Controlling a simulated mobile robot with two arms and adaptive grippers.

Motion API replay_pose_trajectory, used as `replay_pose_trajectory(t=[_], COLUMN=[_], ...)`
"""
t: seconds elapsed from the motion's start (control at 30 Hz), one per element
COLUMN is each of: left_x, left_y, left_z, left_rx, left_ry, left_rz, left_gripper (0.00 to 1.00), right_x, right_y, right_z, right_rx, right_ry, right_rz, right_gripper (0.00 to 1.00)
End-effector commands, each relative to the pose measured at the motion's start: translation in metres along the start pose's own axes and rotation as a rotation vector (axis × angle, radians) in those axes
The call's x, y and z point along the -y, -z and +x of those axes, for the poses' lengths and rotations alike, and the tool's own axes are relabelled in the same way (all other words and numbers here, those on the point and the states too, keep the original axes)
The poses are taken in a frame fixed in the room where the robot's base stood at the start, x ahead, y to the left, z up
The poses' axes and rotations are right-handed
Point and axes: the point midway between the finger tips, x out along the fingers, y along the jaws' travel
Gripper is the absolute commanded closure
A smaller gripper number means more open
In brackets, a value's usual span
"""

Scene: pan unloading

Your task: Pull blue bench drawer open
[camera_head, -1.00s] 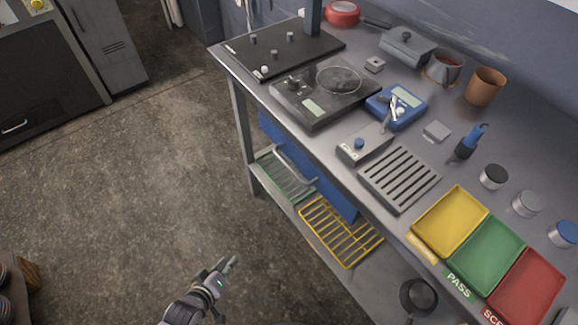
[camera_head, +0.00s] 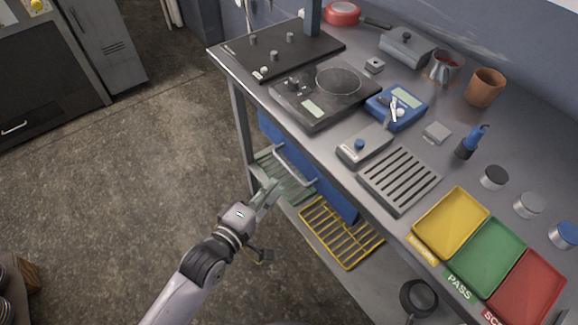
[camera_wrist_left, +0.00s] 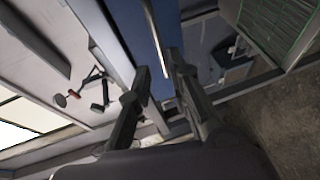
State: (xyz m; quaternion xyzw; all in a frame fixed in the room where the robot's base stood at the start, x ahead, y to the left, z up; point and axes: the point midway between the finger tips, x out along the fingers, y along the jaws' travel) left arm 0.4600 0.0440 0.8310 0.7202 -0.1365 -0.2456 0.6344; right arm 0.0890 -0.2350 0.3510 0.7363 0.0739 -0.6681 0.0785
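The blue bench drawer (camera_head: 330,197) sits under the front edge of the metal bench, its front looking flush with the bench. Its silver bar handle (camera_head: 293,167) stands out from the front. My left gripper (camera_head: 270,188) is just in front of and below the handle. In the left wrist view, the two dark fingers of my left gripper (camera_wrist_left: 158,64) are apart, with the handle bar (camera_wrist_left: 156,38) beyond and roughly between the tips. The blue drawer front (camera_wrist_left: 128,22) shows behind the bar. I cannot tell contact. My right gripper is not in view.
The grey bench (camera_head: 333,144) carries a scale (camera_head: 318,108), a blue meter (camera_head: 396,110), a slotted metal rack (camera_head: 399,180) and coloured trays. Below, a green rack (camera_head: 279,184) and yellow wire rack (camera_head: 340,236) lie on the lower shelf. The floor left of the bench is clear.

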Motion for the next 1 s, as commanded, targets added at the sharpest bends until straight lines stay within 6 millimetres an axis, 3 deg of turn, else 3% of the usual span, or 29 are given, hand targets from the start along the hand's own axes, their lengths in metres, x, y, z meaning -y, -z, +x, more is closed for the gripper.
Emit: replay_pose_trajectory(t=[0.2,0.4,0.6,0.87,1.0], left_x=[-0.001,-0.001,0.0,0.0,0.0], left_y=[0.0,0.0,0.0,0.0,0.0], left_z=[0.049,0.079,0.091,0.092,0.092], left_rx=[0.0,0.0,0.0,0.0,0.0], left_ry=[-0.002,-0.001,-0.001,0.0,0.0], left_rz=[0.001,0.001,0.0,0.0,0.0], left_gripper=[0.82,0.82,0.82,0.82,0.91], right_x=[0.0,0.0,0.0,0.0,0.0], right_y=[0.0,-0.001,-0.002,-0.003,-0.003], right_z=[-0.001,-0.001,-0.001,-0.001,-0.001], right_rx=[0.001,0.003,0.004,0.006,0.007], right_ry=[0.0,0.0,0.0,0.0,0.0], right_rz=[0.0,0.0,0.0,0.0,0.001], right_gripper=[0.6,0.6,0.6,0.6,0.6])
